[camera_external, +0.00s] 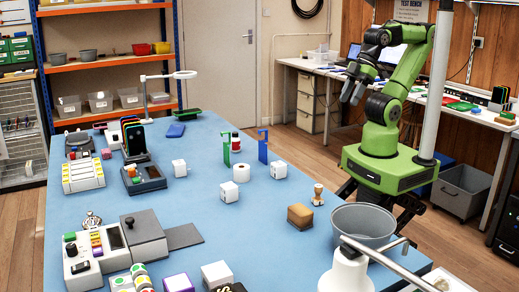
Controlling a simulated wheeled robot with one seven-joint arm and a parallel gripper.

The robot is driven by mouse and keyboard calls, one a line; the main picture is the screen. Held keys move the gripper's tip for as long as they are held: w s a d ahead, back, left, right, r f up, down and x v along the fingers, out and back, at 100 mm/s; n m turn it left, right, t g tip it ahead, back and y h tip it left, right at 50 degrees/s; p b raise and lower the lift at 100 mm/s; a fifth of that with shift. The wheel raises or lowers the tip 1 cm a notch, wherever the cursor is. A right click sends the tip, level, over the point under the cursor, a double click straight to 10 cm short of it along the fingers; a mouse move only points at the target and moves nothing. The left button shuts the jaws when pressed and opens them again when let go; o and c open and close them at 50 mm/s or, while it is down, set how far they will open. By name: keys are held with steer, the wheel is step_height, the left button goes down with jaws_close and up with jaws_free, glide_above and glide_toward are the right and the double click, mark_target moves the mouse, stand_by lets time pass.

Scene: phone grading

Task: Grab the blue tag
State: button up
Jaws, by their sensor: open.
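A blue upright piece with a notched top (263,152), which looks like the blue tag, stands on the blue-topped table (270,220), right of a similar green piece (226,150). A flat dark blue item (176,130) lies farther back on the table, and I cannot tell what it is. My gripper (352,88) is raised in the air to the right of the table, well apart from both blue things. It is open, and nothing shows between its fingers.
A red-topped item (236,142), a white roll (241,173) and white cubes (279,170) stand near the blue piece. A tan block (300,216), a small wooden figure (318,194) and a grey bowl (362,226) are nearer the front right. Devices crowd the left side.

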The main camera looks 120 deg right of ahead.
steer(key=shift+o, duration=0.4)
steer(key=m+t+b, duration=0.8)
steer(key=m+b, duration=0.2)
steer(key=m, duration=2.6)
glide_toward(259, 132)
steer(key=p+x, duration=0.3)
steer(key=x, duration=0.7)
steer(key=shift+f, duration=0.35)
steer(key=shift+r, duration=0.1)
steer(key=shift+c, duration=0.2)
jaws_close()
